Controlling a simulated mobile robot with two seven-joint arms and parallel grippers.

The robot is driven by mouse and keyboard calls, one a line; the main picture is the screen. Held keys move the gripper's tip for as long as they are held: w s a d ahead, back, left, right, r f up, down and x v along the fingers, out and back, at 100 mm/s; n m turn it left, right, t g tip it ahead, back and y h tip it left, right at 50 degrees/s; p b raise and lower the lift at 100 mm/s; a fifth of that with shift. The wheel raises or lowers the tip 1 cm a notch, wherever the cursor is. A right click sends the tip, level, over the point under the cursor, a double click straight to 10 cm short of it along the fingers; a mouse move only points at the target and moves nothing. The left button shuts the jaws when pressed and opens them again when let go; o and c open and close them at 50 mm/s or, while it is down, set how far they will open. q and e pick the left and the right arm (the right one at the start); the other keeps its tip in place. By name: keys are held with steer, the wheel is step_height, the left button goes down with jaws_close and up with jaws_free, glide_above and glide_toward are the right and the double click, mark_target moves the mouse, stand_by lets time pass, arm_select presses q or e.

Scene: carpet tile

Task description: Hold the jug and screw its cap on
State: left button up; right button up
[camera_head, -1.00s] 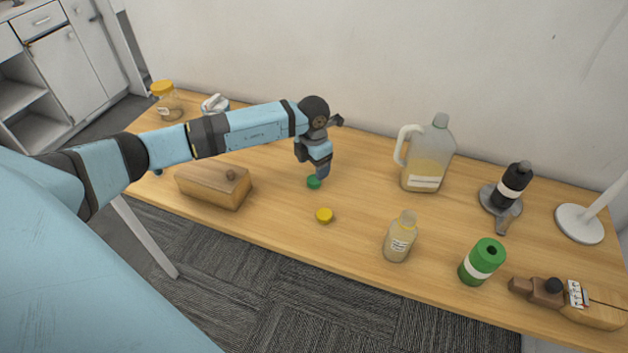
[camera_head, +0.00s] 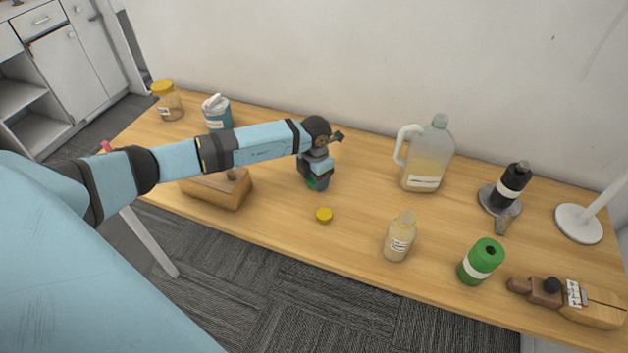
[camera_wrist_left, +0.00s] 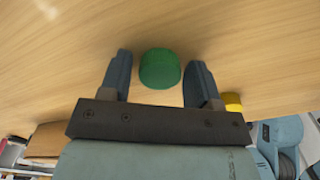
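The jug (camera_head: 424,165) is translucent with a pale handle and a white label. It stands upright at the back of the table, right of centre, partly filled with yellowish liquid. A green cap (camera_wrist_left: 160,69) lies on the table. In the left wrist view it sits between the two fingers of my left gripper (camera_wrist_left: 160,72), with gaps on both sides. The gripper is open around it. In the head view my left gripper (camera_head: 316,184) is low over the table and mostly hides the cap. My right gripper is not in view.
A yellow cap (camera_head: 324,215) lies close to the gripper. A small bottle (camera_head: 399,240), a green canister (camera_head: 481,262) and a black bottle (camera_head: 511,184) stand to the right. A wooden block (camera_head: 216,190) lies under my left arm. Table between gripper and jug is clear.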

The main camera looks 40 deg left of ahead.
arm_select(q)
steer(key=c, duration=0.6)
step_height(320, 180, up, 20)
steer(key=shift+b, duration=0.3)
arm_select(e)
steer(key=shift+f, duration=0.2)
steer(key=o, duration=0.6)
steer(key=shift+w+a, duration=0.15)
